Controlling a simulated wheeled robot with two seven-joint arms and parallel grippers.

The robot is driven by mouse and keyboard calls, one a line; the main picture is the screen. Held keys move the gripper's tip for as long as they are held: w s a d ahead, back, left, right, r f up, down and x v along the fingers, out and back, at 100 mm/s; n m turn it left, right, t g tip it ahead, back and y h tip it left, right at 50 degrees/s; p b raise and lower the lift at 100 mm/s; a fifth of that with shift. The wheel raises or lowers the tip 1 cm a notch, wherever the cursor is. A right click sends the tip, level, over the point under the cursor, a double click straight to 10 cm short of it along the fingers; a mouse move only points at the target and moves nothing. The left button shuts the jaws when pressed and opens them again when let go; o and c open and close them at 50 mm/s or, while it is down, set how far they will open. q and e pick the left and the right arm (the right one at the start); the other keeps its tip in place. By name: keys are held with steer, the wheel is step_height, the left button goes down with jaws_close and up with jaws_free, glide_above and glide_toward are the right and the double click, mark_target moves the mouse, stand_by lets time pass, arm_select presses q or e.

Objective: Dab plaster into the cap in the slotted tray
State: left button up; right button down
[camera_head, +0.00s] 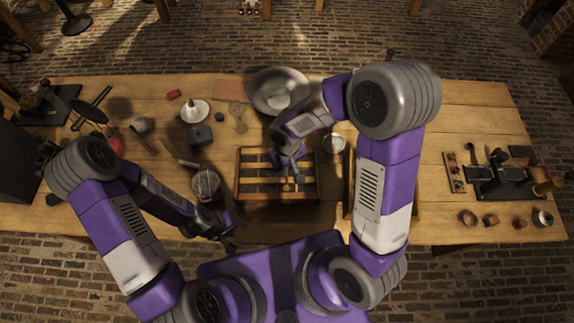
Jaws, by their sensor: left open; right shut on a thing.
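The slotted wooden tray (238,188) lies near the table's front, left of my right arm. My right gripper (293,168) is over the tray's right half, shut on a thin tool that it mostly hides. A small brownish piece (287,187) shows in the tray just below this gripper; I cannot tell whether it is the cap or touches the tool. A dish with a pale white heap (195,110), perhaps plaster, stands at the back left. My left gripper (230,238) is open and empty at the table's front edge, left of the tray.
A large metal bowl (278,92) stands behind the tray, with a small round dish (334,143) to the tray's right. A bucket-like pot (205,184) is close to my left gripper. A dark block (200,136) lies behind it. The table right of my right arm has free room.

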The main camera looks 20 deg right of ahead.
arm_select(q)
steer(key=shift+f+b, duration=1.45)
steer(key=shift+f, duration=0.1)
arm_select(e)
steer(key=shift+f, duration=1.5)
arm_select(q)
steer(key=shift+r, duration=0.1)
arm_select(e)
steer(key=shift+r, duration=0.15)
steer(key=shift+r+p, duration=2.75)
steer(key=shift+r, duration=0.95)
arm_select(q)
step_height(320, 180, up, 5)
steer(key=shift+r, duration=0.15)
